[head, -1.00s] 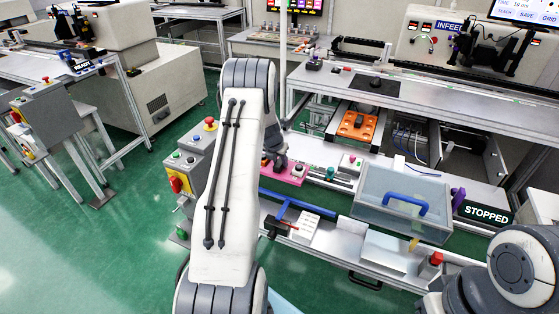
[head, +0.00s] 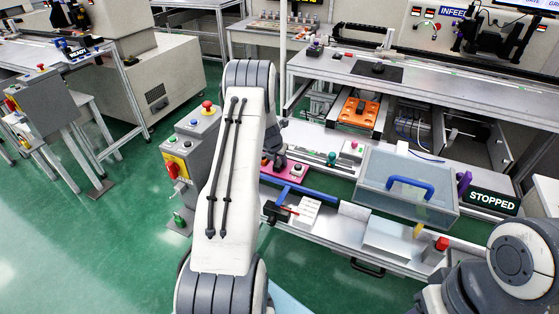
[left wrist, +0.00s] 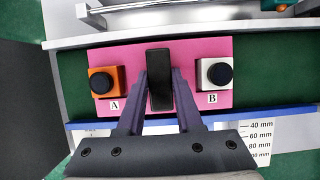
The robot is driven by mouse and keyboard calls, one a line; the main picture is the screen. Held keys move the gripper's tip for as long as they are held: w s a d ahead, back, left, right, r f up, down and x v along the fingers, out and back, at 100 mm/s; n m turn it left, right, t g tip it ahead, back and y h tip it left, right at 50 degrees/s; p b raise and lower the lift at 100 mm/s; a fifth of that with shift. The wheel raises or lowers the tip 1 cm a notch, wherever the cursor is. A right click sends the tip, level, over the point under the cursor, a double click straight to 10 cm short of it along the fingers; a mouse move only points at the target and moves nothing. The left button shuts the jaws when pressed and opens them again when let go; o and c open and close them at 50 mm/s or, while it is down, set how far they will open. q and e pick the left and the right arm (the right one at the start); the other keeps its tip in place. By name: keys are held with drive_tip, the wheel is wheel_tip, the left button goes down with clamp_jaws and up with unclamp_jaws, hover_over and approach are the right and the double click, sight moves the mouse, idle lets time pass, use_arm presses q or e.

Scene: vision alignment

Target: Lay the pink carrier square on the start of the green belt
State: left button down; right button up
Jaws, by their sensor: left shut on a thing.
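The pink carrier square (left wrist: 180,55) bears an orange block with a black knob marked A (left wrist: 105,80), a white block with a black knob marked B (left wrist: 217,75), and a black upright grip (left wrist: 159,80) between them. My left gripper (left wrist: 160,90) is shut on the black grip, one purple finger on each side. The green belt (left wrist: 280,85) shows to both sides of the carrier; I cannot tell whether they touch. In the head view, the carrier (head: 285,176) is partly hidden behind my left arm. My right gripper is out of view; only its arm shows at bottom right.
A blue rail (head: 300,188) and a printed millimetre scale (left wrist: 258,140) run along the near side of the belt. A clear box with a blue handle (head: 410,185) stands farther right. A sign (head: 493,202) reads STOPPED. A grey control box (head: 190,150) stands left of my arm.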

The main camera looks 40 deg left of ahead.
use_arm(q)
drive_tip(key=shift+f, duration=0.2)
idle(0.6)
drive_tip(key=c, duration=0.5)
unclamp_jaws()
drive_tip(key=shift+f, duration=0.1)
drive_tip(key=v, duration=1)
drive_tip(key=shift+r, duration=0.25)
